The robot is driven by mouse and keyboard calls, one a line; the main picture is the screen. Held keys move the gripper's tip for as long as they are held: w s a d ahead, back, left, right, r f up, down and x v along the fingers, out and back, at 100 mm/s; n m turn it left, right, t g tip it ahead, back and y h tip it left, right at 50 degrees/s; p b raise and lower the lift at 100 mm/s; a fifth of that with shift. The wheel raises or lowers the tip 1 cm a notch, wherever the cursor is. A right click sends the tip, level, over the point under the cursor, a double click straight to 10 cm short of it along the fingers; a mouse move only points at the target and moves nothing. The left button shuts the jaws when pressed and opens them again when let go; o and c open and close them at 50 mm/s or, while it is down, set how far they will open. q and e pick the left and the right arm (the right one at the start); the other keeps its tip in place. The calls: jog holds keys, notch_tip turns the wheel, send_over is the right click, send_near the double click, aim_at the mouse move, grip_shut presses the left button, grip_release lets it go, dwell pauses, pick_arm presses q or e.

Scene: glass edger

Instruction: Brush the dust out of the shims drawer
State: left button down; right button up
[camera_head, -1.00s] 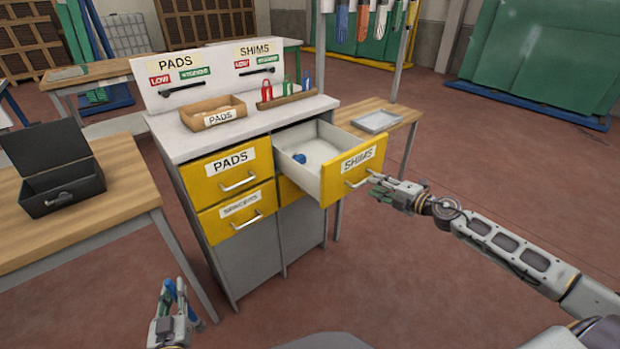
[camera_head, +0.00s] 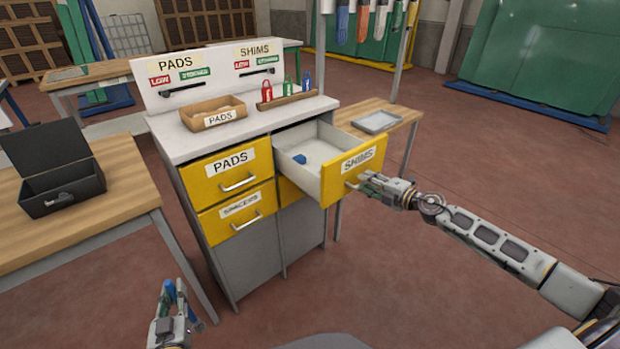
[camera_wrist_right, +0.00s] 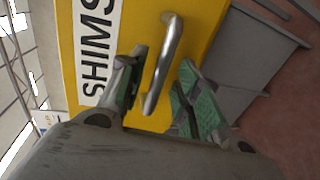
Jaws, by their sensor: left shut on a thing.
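The yellow shims drawer (camera_head: 347,177) is pulled open at the right of the cabinet. Its pale inside holds a small blue object (camera_head: 300,159); dust is too fine to make out. My right gripper (camera_head: 362,181) is at the drawer's front handle. In the right wrist view the fingers of this gripper (camera_wrist_right: 160,95) are apart, with the metal handle (camera_wrist_right: 163,65) between them and gaps on both sides. My left gripper (camera_head: 172,298), low at the left, is shut on a blue thing (camera_head: 170,288), mostly hidden by the fingers; I cannot tell whether it is a brush.
The cabinet top (camera_head: 180,142) carries a cardboard pads box (camera_head: 212,113) and a rack with coloured tags (camera_head: 287,95). An open black box (camera_head: 60,185) sits on the left wooden table. A grey tray (camera_head: 376,122) lies on the table behind the drawer. The floor in front is clear.

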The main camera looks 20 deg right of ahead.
jog(key=shift+w+a, duration=0.25)
jog(key=shift+w, duration=0.3)
jog(key=shift+f, duration=0.1)
grip_shut()
